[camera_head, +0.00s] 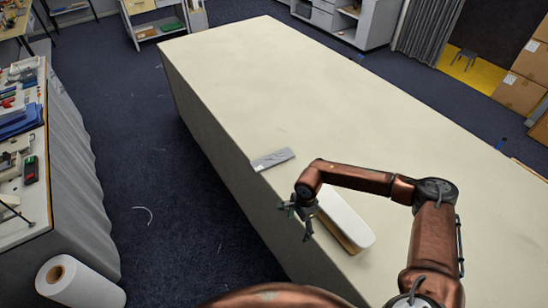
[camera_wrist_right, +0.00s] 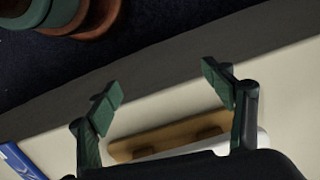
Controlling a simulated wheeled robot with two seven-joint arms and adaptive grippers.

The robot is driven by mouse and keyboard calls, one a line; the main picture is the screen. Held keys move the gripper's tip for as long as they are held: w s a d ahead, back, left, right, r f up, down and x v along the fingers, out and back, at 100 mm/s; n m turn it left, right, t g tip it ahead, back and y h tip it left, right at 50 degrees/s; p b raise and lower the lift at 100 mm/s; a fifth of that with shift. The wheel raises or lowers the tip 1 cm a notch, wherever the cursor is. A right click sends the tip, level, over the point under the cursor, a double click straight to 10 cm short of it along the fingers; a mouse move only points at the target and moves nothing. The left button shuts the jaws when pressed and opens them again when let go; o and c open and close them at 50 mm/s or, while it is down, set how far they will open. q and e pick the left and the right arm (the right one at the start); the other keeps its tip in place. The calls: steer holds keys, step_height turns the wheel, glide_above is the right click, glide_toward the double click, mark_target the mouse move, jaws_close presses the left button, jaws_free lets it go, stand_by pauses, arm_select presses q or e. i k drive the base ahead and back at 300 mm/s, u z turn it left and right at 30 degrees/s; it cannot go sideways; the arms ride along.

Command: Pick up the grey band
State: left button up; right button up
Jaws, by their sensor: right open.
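A flat grey strip (camera_head: 272,159), which looks like the grey band, lies on the long cloth table (camera_head: 270,70) at its left edge. It has faint markings on top. My right gripper (camera_head: 297,219) is open and empty, nearer to me than the strip and apart from it. It hangs by the table's left edge, beside a long white block with a wooden underside (camera_head: 345,220). In the right wrist view my open fingers (camera_wrist_right: 160,92) show with nothing between the tips; the wooden part (camera_wrist_right: 165,136) lies beyond them. My left gripper is out of view.
A blue-and-white item (camera_wrist_right: 18,160) shows at the lower left of the wrist view; I cannot tell what it is. The table's far part is clear. A cluttered side table (camera_head: 38,190) and a white roll (camera_head: 85,284) stand at left, across the dark floor.

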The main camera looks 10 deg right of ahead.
mark_target(260, 164)
steer(key=i, duration=1.4)
